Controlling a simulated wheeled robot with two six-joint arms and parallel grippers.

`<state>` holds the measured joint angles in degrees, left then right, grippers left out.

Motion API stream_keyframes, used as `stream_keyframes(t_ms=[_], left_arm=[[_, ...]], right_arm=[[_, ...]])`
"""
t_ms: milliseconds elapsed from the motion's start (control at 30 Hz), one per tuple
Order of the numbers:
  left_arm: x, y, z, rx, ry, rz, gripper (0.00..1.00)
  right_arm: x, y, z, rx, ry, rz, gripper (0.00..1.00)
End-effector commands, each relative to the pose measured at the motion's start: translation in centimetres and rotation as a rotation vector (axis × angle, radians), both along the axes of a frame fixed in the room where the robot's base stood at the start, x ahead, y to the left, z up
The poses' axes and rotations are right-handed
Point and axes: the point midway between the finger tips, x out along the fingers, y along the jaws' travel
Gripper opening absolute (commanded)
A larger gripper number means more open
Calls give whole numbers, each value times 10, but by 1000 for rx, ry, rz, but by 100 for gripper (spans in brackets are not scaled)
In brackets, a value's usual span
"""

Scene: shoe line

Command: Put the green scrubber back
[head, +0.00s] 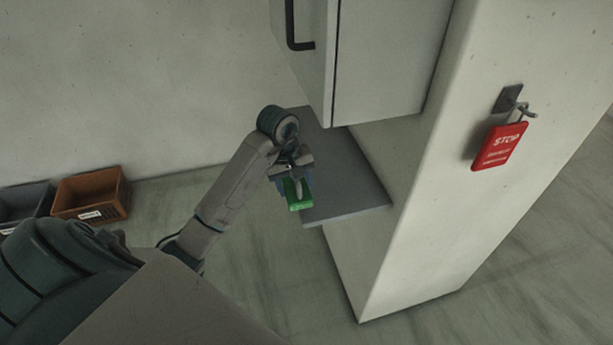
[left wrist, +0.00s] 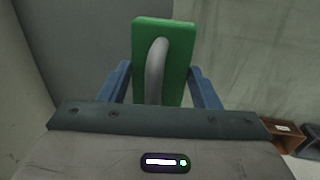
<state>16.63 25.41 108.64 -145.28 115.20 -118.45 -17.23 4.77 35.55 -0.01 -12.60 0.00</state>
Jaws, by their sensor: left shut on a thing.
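The green scrubber (head: 300,203) is a green block with a pale grey curved handle. My left gripper (head: 296,186) is shut on it, near the front left edge of a grey shelf (head: 345,203). In the left wrist view the scrubber (left wrist: 178,35) stands out between the two blue fingers of the left gripper (left wrist: 161,88), with its handle toward the camera. The shelf (left wrist: 75,40) shows behind it there. I cannot tell whether the scrubber touches the shelf. My right gripper is not in view.
A pale cabinet (head: 385,60) with a black handle hangs above the shelf. A pillar (head: 480,150) stands at right, with a red STOP tag (head: 499,147) on a hook. Brown (head: 92,195) and dark grey (head: 25,200) bins stand on the floor at left.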

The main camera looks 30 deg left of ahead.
Motion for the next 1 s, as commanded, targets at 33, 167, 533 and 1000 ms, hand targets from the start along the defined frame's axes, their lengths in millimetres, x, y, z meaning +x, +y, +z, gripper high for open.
stream_keyframes(t_ms=[33,167,533,1000], left_arm=[[15,0,-3,-3,-2,1,38],[44,4,-7,-2,-2,1,38],[63,7,-22,-1,6,0,38],[64,7,-42,1,-1,-1,74]], right_arm=[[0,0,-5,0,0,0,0],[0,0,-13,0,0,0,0],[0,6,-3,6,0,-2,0],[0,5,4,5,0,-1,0]])
